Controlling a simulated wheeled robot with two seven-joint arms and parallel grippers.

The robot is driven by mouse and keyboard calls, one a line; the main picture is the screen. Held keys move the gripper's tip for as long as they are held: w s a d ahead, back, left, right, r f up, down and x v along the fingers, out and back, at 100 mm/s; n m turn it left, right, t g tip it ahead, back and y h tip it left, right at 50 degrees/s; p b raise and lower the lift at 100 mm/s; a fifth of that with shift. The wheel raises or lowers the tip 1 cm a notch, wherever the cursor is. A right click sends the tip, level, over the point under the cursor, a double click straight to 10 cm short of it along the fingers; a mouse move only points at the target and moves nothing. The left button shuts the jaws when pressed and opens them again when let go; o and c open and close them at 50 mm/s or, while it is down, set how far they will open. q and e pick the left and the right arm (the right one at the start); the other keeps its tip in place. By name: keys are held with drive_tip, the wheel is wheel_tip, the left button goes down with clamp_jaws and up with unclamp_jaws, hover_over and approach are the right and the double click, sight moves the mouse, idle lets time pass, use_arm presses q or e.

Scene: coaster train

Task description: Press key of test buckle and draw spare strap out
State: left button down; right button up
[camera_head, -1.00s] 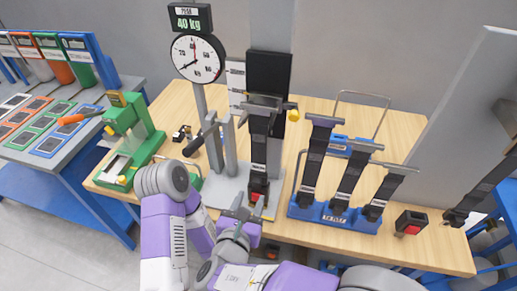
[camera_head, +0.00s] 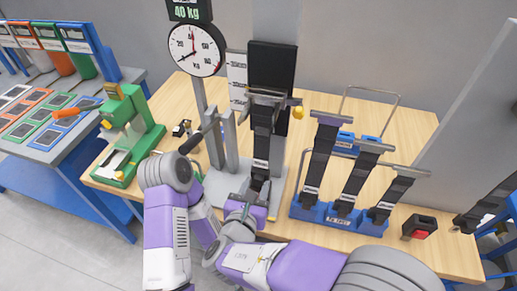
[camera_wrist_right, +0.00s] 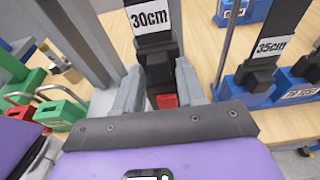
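The test buckle is a black block (camera_wrist_right: 158,72) with a red key (camera_wrist_right: 166,101) at its near end. It sits at the foot of the grey test stand, below a dark strap (camera_head: 262,135) that runs up the stand and carries a white 30cm label (camera_wrist_right: 149,17). My right gripper (camera_head: 258,193) is at the buckle. In the right wrist view its two grey fingers (camera_wrist_right: 156,92) stand apart, one on each side of the buckle, with the red key between them. I cannot tell whether they touch it.
A blue rack (camera_head: 335,221) with several strapped buckles stands right of the test stand. A loose black buckle with a red key (camera_head: 419,228) lies farther right. A green press (camera_head: 130,135) and a dial gauge (camera_head: 196,50) are at the left. Bare wood shows at the back right.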

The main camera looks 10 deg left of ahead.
clamp_jaws()
drive_tip(key=shift+r, duration=0.1)
drive_tip(key=shift+r+p, duration=1.85)
drive_tip(key=shift+r, duration=0.25)
drive_tip(key=shift+a+r+p, duration=0.1)
drive_tip(key=shift+r+p, duration=0.25)
drive_tip(key=shift+r, duration=0.05)
drive_tip(key=shift+s, duration=0.1)
drive_tip(key=s, duration=1.1)
drive_tip(key=shift+s+a+p, duration=0.35)
drive_tip(key=shift+s+p, duration=0.05)
